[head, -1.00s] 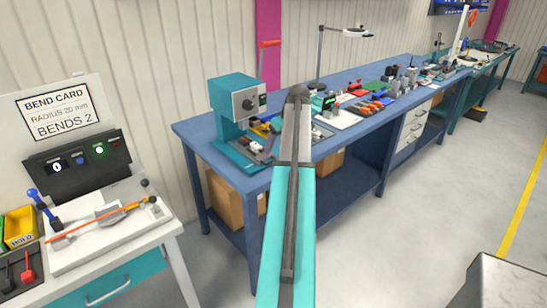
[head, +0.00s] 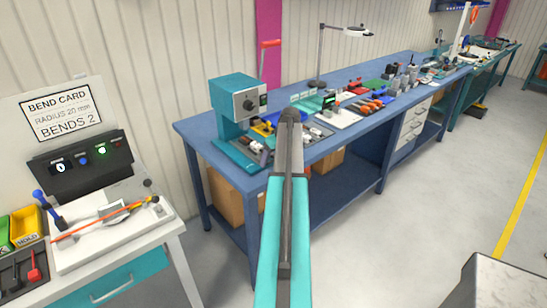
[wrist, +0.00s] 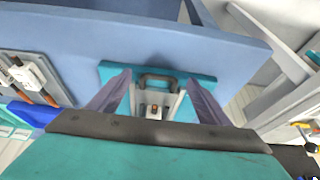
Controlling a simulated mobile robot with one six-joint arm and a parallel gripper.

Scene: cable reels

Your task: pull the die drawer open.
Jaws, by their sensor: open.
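The press (head: 237,105) is teal and stands at the near left end of the blue bench. In the wrist view its teal base plate (wrist: 112,70) lies by the bench edge. A grey drawer-like channel with a small brass-coloured piece, seemingly the die drawer (wrist: 153,105), sits over it with a dark bar handle (wrist: 158,77). My gripper (wrist: 160,80) is open, with one finger on each side of the handle and channel. I see gaps between fingers and handle; contact depth is hard to judge.
The blue bench (head: 340,150) carries several tools and parts right of the press. A white table (head: 150,238) with a bending jig and a teal drawer (head: 110,288) stands at left. Cardboard boxes (head: 228,197) sit under the bench.

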